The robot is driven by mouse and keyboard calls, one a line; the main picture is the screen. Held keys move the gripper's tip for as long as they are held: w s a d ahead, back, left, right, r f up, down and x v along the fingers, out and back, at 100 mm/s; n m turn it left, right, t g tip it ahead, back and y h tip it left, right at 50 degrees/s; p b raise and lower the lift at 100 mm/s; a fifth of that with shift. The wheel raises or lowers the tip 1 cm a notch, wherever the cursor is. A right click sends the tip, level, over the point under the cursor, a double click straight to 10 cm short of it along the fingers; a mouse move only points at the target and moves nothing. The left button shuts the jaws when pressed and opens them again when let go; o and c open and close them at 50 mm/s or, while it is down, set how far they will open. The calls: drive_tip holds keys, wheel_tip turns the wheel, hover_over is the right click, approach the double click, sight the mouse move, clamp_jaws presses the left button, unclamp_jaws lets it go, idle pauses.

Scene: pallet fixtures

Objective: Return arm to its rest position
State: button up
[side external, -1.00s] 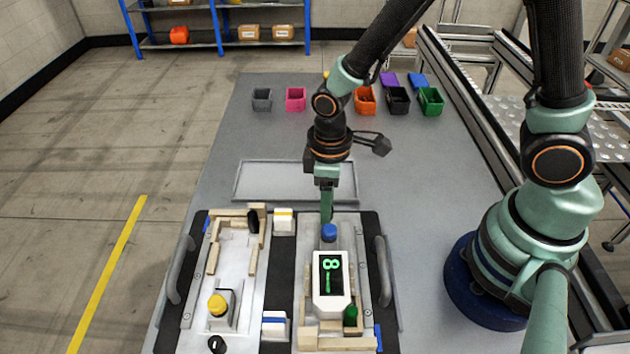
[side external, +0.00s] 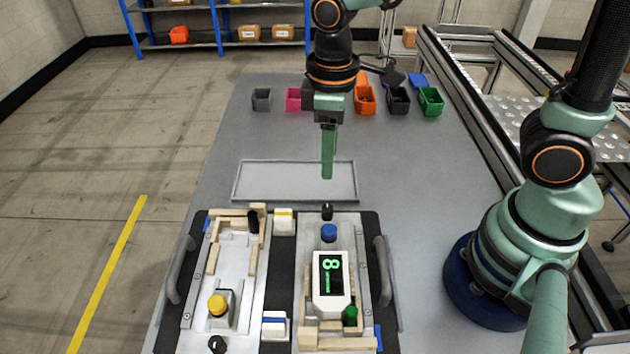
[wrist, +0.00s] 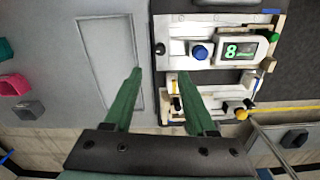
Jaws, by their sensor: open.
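My gripper (side external: 327,176) hangs in the air above the rectangular tray (side external: 238,194) and the far edge of the pallet fixture. In the wrist view the green fingers of my gripper (wrist: 158,75) are spread apart with nothing between them. The fixture (side external: 283,340) stands at the front of the table. Its right half carries a white device (side external: 333,300) with a lit green display, a blue button (side external: 329,232), a black knob (side external: 327,212) and a green piece (side external: 350,315). Its left half carries a yellow button (side external: 217,304).
Small bins stand along the back of the table, including a grey bin (side external: 262,98), an orange bin (side external: 365,98) and a green bin (side external: 431,100). Metal handles (side external: 384,270) rise at the fixture's sides. A conveyor frame (side external: 470,100) runs along the right. The table right of the tray is clear.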

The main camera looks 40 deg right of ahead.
drive_tip(key=shift+r, duration=0.15)
drive_tip(key=s+d+r+m+t, duration=0.1)
drive_tip(key=d+r+m+t, duration=0.4)
drive_tip(key=d+r+m, duration=0.2)
drive_tip(key=d+r, duration=0.2)
drive_tip(key=d, duration=0.2)
drive_tip(key=shift+s+t, duration=0.25)
drive_tip(key=shift+t, duration=0.05)
drive_tip(key=shift+r, duration=0.1)
idle(1.9)
